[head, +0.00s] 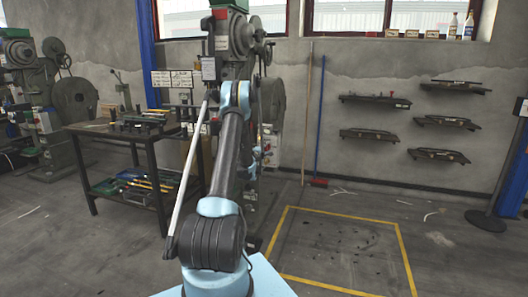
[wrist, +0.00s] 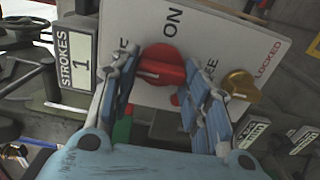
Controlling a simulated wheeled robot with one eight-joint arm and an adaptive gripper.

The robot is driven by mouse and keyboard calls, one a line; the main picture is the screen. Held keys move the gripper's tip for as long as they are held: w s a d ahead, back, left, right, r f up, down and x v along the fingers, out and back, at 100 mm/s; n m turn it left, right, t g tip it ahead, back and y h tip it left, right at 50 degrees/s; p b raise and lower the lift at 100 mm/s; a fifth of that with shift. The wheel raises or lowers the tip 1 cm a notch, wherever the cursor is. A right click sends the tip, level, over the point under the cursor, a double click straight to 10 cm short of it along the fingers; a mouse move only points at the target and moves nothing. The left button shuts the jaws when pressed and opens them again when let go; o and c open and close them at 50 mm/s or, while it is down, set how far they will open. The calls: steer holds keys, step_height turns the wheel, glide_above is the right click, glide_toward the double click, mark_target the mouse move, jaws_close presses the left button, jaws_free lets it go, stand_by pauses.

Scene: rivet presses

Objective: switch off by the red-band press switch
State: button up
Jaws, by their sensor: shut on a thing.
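A red rotary switch knob (wrist: 162,64) sits on a white switch plate (wrist: 205,22) in the wrist view. A pale line shows on the left part of the knob. The plate reads "ON" above the knob and "LOCKED" at the right; other lettering is partly hidden by my fingers. My gripper (wrist: 164,70) has one finger on each side of the knob and is closed on it. In the head view my arm reaches to the middle press (head: 237,35), which has a red patch near its top. The gripper and switch are hidden there behind the arm.
A brass-coloured knob (wrist: 240,84) and a "STROKES 1" sign (wrist: 78,60) flank the switch. A workbench (head: 125,130) with tools stands left of my arm, another press (head: 40,100) beyond it.

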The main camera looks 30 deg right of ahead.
steer(key=o, duration=1)
steer(key=shift+w+a+f, duration=0.15)
steer(key=shift+a, duration=0.05)
steer(key=shift+o, duration=0.3)
steer(key=shift+d, duration=0.1)
steer(key=v, duration=1.2)
